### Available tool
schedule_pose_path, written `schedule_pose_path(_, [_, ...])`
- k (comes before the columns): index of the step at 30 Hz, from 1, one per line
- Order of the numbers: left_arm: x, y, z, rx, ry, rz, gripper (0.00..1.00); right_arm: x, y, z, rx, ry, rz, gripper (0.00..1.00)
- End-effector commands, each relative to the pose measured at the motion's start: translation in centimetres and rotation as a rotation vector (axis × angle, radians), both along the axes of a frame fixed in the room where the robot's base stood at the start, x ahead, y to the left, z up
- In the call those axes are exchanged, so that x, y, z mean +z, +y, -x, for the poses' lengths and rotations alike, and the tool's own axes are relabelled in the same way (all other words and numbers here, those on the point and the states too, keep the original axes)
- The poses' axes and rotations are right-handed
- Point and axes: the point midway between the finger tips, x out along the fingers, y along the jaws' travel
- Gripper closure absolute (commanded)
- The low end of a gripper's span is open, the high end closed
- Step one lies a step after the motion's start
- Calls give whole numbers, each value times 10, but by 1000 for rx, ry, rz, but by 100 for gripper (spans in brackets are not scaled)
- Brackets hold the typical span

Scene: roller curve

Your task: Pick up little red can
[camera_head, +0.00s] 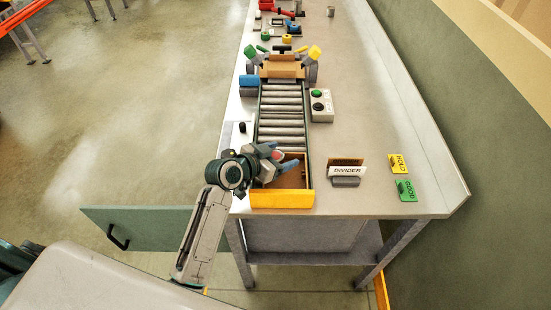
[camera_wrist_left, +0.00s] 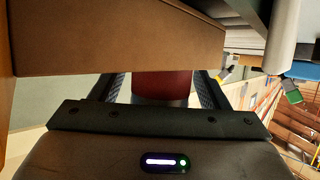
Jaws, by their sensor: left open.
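The little red can (camera_wrist_left: 162,82) shows in the left wrist view between the two fingers of my left gripper (camera_wrist_left: 161,90). Its upper part is hidden behind a brown wooden wall (camera_wrist_left: 120,40) and its lower part by the gripper body. In the head view a small patch of red (camera_head: 278,154) shows at the fingers of my left gripper (camera_head: 281,160), over the wooden box at the near end of the rollers. The jaws are open, with the can between them; I cannot tell whether they touch it. My right gripper is not in view.
The wooden box (camera_head: 290,179) has a yellow front edge (camera_head: 282,199). The roller track (camera_head: 281,117) runs away from it. A button box (camera_head: 320,105), a divider sign (camera_head: 346,171) and yellow (camera_head: 398,164) and green (camera_head: 405,190) tags stand right. The bench's right side (camera_head: 365,110) is mostly clear.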

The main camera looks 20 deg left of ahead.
Motion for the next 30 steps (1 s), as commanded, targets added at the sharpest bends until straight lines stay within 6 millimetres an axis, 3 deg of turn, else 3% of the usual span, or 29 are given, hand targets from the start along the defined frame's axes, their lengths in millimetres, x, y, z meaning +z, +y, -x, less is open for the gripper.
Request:
schedule_pose_path(6, [-1, 0, -1, 0, 0, 0, 31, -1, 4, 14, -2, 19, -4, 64])
schedule_pose_path(15, [0, 0, -1, 0, 0, 0, 83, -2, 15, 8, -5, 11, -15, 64])
schedule_pose_path(24, [2, 0, -1, 0, -1, 0, 83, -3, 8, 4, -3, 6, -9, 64])
schedule_pose_path(30, [18, 0, -1, 0, -6, 0, 83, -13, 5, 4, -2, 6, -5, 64])
